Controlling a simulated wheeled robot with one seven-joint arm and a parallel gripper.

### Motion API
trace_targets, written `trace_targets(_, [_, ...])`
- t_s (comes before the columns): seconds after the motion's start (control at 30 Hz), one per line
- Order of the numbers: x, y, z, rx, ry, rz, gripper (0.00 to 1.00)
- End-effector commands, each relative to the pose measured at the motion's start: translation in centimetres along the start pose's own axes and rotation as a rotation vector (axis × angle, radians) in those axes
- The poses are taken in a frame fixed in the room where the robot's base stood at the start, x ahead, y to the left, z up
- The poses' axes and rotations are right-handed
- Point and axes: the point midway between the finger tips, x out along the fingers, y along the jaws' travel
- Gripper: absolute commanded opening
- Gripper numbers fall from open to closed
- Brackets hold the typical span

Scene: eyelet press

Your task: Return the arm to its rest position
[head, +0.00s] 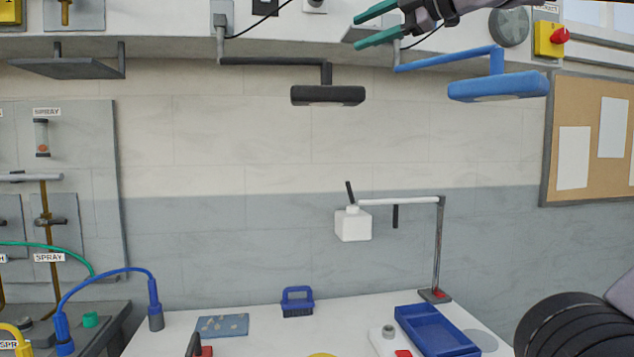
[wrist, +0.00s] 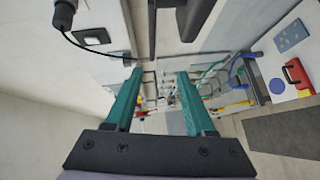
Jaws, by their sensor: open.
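My gripper (head: 376,25) is at the top of the head view, raised high near the overhead shelf edge. Its two green fingers point left and are apart, with nothing between them. In the wrist view my gripper (wrist: 155,92) shows both green fingers spread, with an empty gap and the distant wall equipment behind. Part of my arm shows at the lower right of the head view.
A black lamp (head: 328,95) and a blue lamp (head: 497,87) hang below the gripper. The white table (head: 265,335) holds a blue tray (head: 437,330), a blue-handled block (head: 297,302) and a thin stand (head: 438,245). A corkboard (head: 587,140) hangs at right.

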Motion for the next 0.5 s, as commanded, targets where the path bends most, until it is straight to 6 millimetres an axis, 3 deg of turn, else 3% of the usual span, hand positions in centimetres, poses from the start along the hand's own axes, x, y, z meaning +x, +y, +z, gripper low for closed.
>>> trace_targets(0.5, [-1.9, -4.1, 2.1, 0.27, -0.13, -0.075, 0.55])
